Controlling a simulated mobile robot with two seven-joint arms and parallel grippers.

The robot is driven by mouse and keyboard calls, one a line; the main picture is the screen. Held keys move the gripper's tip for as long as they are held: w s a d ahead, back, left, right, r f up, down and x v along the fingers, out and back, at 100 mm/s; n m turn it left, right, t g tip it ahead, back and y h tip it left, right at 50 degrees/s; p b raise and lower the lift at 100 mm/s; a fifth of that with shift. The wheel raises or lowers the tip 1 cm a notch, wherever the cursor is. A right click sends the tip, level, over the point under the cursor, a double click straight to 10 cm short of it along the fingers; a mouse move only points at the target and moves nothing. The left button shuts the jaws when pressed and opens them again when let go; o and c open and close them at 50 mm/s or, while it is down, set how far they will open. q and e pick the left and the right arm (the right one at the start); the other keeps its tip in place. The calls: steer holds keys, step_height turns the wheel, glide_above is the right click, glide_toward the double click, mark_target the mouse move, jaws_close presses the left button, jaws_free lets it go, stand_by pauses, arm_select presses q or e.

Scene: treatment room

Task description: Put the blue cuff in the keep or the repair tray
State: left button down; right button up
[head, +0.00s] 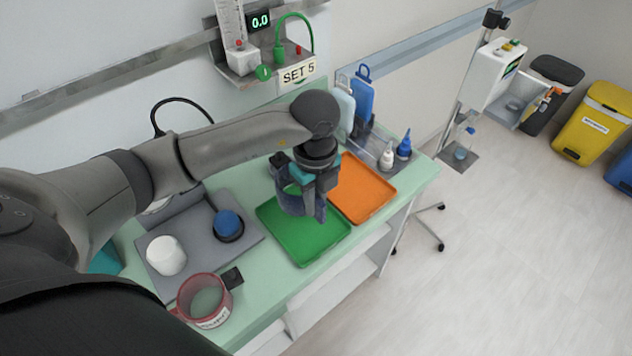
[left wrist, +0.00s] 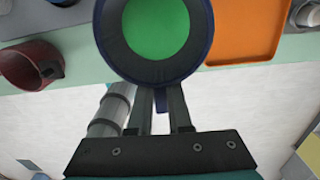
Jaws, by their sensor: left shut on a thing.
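The blue cuff (head: 290,203) is a dark navy ring. My left gripper (head: 318,200) is shut on its wall and holds it over the green tray (head: 308,257). In the left wrist view the cuff (left wrist: 108,42) fills the top middle, and the gripper fingers (left wrist: 160,100) meet its near edge. Green shows through its opening. The orange tray (head: 372,205) lies just right of the green one and looks empty; it also shows in the left wrist view (left wrist: 245,50). No keep or repair label is readable on either tray. My right gripper is not in view.
A grey mat (head: 187,232) left of the green tray holds a white roll (head: 166,255) and a blue-topped piece (head: 227,222). A red mug (head: 188,308) stands at the front. Small bottles (head: 387,157) stand behind the orange tray. A shelf labelled SET 5 (head: 298,73) hangs above.

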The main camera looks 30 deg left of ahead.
mark_target(317, 218)
arm_select(q)
steer(key=shift+w+d+f, duration=0.1)
steer(key=shift+d+f, duration=0.15)
steer(key=shift+f, duration=0.05)
steer(key=shift+a+f+b, duration=0.1)
steer(key=shift+f+b, duration=0.6)
step_height(317, 218, down, 3)
steer(key=b, duration=0.3)
steer(key=shift+f, duration=0.2)
steer(key=shift+f+b, duration=1.25)
steer(key=shift+f, duration=0.55)
steer(key=c, duration=0.8)
jaws_free()
steer(key=shift+o, duration=0.2)
steer(key=shift+r, duration=0.1)
